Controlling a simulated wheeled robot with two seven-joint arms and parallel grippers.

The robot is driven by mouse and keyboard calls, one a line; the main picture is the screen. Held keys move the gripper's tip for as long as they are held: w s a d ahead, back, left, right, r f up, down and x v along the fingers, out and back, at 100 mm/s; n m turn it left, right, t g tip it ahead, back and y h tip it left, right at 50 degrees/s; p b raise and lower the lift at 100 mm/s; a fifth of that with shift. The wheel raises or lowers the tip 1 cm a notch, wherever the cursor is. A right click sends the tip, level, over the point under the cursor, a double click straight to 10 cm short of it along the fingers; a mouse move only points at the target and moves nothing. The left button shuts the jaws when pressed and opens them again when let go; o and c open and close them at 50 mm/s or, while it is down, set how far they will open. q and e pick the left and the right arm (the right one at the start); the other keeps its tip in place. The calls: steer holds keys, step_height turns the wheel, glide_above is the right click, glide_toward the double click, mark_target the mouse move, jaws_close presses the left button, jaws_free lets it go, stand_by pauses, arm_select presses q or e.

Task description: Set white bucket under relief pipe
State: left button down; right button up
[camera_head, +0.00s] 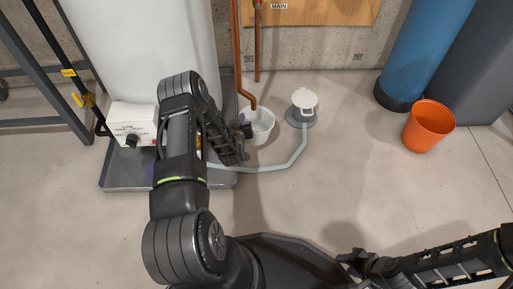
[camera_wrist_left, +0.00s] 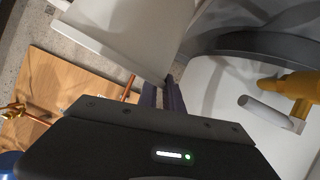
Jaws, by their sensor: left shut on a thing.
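The white bucket (camera_head: 262,124) is upright by the back wall, right of the tall white tank. The copper relief pipe (camera_head: 240,85) comes down the wall and bends, and its lower end appears over the bucket's mouth. My left gripper (camera_head: 246,130) is at the bucket's left rim, shut on it. In the left wrist view, its fingers (camera_wrist_left: 163,96) meet the edge of a pale wall, which looks like the bucket (camera_wrist_left: 125,35). I cannot tell whether the bucket rests on the floor. My right gripper (camera_head: 352,260) is low at the front, apart from the bucket; its jaws are unclear.
The white tank (camera_head: 135,45) stands in a grey pan (camera_head: 222,180) with a white control box (camera_head: 133,123). A white-lidded floor fitting (camera_head: 303,103) with a pale hose (camera_head: 285,166) is right of the bucket. An orange bucket (camera_head: 428,126) stands near the blue tank (camera_head: 420,50). Open floor lies in front.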

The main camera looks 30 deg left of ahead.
arm_select(q)
steer(key=shift+f, duration=0.1)
step_height(320, 180, down, 6)
steer(key=b, duration=0.3)
step_height(320, 180, down, 4)
steer(key=shift+r+b, duration=0.1)
steer(key=shift+b, duration=1.05)
steer(key=c, duration=1.5)
jaws_free()
steer(key=p+v, duration=0.6)
steer(key=v, duration=0.6)
steer(key=shift+p, duration=0.4)
